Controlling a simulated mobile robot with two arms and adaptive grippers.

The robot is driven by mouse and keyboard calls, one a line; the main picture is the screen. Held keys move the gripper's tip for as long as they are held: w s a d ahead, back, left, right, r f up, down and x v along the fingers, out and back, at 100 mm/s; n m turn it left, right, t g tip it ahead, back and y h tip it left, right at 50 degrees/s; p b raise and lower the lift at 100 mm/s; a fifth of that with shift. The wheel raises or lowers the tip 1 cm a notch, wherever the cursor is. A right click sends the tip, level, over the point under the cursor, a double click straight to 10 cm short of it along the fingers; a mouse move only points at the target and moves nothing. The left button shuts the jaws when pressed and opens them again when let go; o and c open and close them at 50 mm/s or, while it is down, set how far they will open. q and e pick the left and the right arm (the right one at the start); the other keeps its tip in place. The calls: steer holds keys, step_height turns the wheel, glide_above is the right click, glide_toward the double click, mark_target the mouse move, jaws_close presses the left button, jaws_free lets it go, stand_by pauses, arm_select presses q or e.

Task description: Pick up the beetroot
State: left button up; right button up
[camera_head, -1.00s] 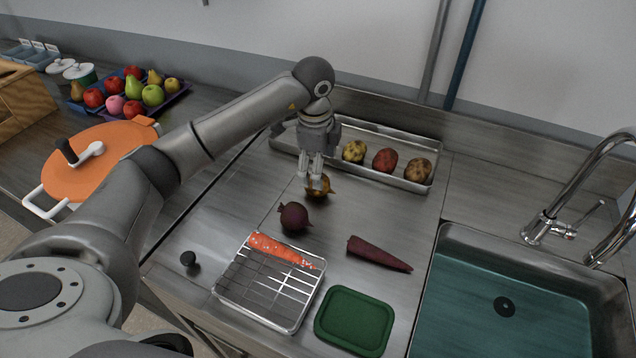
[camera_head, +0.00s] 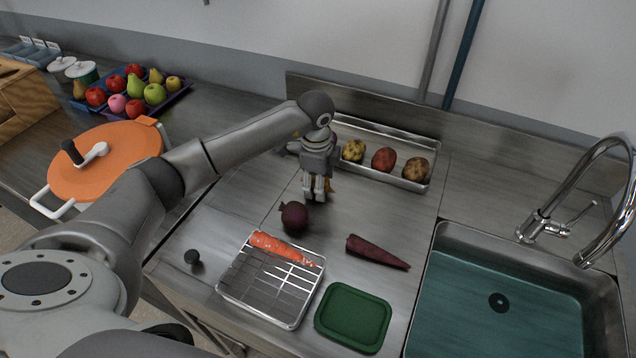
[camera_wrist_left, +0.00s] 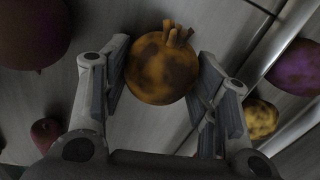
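A dark purple beetroot (camera_head: 294,217) lies on the steel counter, just in front and left of my left gripper (camera_head: 318,196). A round golden-brown root with cut stems (camera_wrist_left: 162,70), which looks like a golden beetroot, sits between my left gripper's fingers in the left wrist view. The fingers (camera_wrist_left: 158,85) are open on either side of it, with small gaps showing. In the head view the gripper hides most of this golden root. A dark purple round thing (camera_wrist_left: 30,32) shows at the wrist view's upper left. My right gripper is not in view.
A steel tray (camera_head: 345,122) with several potatoes stands behind the gripper. A wire rack (camera_head: 270,287) with an orange carrot (camera_head: 284,248), a purple carrot (camera_head: 378,252) and a green board (camera_head: 353,318) lie in front. The sink (camera_head: 500,245) is at right.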

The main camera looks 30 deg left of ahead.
arm_select(q)
steer(key=c, duration=0.5)
steer(key=shift+o, duration=0.2)
steer(key=shift+w+r+b, duration=0.1)
steer(key=shift+r+b, duration=0.55)
steer(key=shift+r, duration=0.2)
steer(key=s+d+r+b, duration=0.3)
steer(key=s+d+r, duration=0.3)
steer(key=s+r, duration=0.5)
steer(key=shift+s+r, duration=0.2)
steer(key=shift+s, duration=0.7)
